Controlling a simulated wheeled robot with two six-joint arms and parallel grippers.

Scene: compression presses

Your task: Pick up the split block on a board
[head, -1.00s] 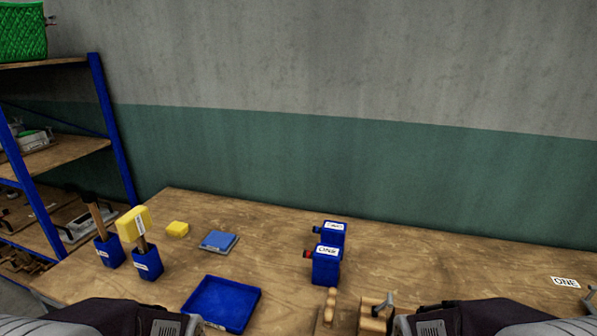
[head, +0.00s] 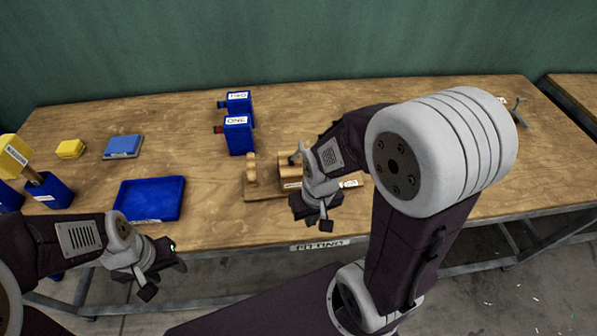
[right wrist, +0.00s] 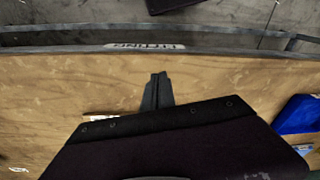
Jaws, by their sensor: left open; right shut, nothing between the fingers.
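A wooden board (head: 259,191) lies near the table's front edge in the head view. A wooden block (head: 288,169), seemingly the split block, stands on it, partly hidden behind my right gripper. A rounded wooden peg (head: 252,170) stands at the board's left end. My right gripper (head: 318,214) is shut and empty, in front of the block in the picture; its shut fingers show in the right wrist view (right wrist: 157,92) over the table edge. My left gripper (head: 164,276) is open and empty, in front of the table edge, left of the board.
A blue tray (head: 122,203) lies left of the board. Blue boxes labelled ONE (head: 239,140) and TWO (head: 240,107) stand behind. A blue flat block (head: 123,145), yellow block (head: 70,149) and blue holder (head: 53,191) are at left. The table's back middle is clear.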

